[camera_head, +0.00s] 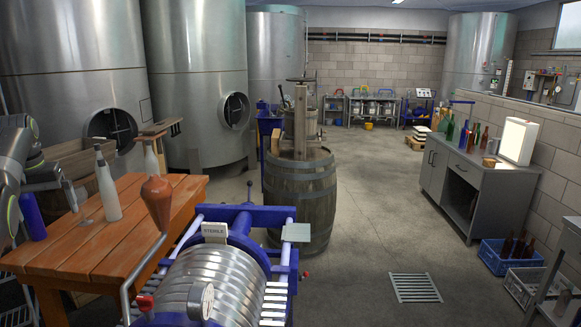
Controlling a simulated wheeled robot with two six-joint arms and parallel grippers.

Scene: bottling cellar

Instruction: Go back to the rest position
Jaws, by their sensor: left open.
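My left gripper (72,197) is at the left edge of the head view, above the far left part of the orange wooden table (130,235). Its jaws are open, and I see nothing held between them. A blue bottle (32,216) stands on the table just below and left of the gripper. My right gripper is not in view.
A blue-framed filter machine (215,275) with a brown-knobbed lever fills the near middle. A wooden barrel press (300,195) stands behind it. Steel tanks (195,75) line the left. A grey cabinet (465,185) and blue crate (508,256) stand right. The floor between is clear.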

